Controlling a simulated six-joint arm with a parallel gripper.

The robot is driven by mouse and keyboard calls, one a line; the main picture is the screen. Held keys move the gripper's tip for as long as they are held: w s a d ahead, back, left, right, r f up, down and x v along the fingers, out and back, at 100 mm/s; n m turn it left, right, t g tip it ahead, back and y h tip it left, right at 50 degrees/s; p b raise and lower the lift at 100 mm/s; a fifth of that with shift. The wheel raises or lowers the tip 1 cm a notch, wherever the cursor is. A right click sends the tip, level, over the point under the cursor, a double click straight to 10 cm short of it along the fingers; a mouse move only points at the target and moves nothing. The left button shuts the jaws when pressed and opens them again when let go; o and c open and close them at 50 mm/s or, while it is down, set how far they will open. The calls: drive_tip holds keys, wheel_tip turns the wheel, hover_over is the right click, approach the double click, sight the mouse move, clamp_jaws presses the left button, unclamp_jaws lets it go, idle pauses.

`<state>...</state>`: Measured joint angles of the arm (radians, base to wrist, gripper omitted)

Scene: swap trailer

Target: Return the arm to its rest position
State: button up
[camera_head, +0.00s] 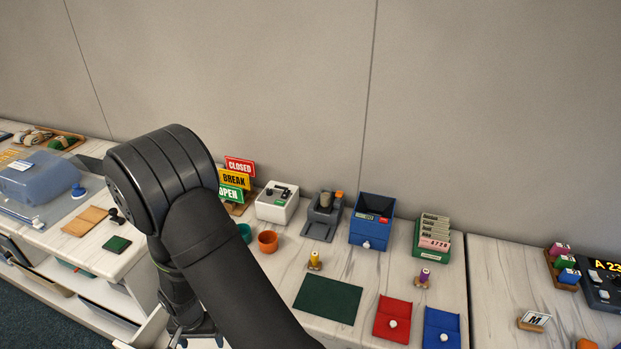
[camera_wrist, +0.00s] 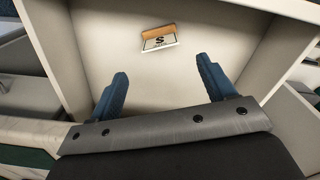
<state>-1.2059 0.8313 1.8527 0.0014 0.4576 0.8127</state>
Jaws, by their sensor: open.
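My gripper (camera_wrist: 160,95) is open and empty in the wrist view, its two blue fingers spread wide. Below and beyond the fingers is a pale open drawer or bin (camera_wrist: 125,50). A small card block (camera_wrist: 159,38) with a dark "S" on it lies inside, apart from both fingers. In the head view my arm reaches down in front of the counter. My gripper (camera_head: 197,340) is at the bottom edge there, partly cut off by the frame.
The right counter holds a dark green mat (camera_head: 328,299), a red tray (camera_head: 392,320), a blue tray (camera_head: 441,328), a blue box (camera_head: 371,225) and a green card holder (camera_head: 431,240). Signs (camera_head: 235,180) stand behind my arm.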

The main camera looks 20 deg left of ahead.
wheel_tip(320, 180, down, 10)
drive_tip(key=shift+r, duration=1)
wheel_tip(320, 180, up, 10)
drive_tip(key=r, duration=0.1)
wheel_tip(320, 180, down, 12)
drive_tip(key=shift+f, duration=0.15)
wheel_tip(320, 180, up, 4)
drive_tip(key=w+d+r, duration=0.7)
drive_tip(key=d+r, duration=0.1)
drive_tip(key=d, duration=0.2)
wheel_tip(320, 180, up, 20)
drive_tip(key=shift+a+f, duration=0.2)
drive_tip(key=shift+a, duration=0.05)
idle(0.9)
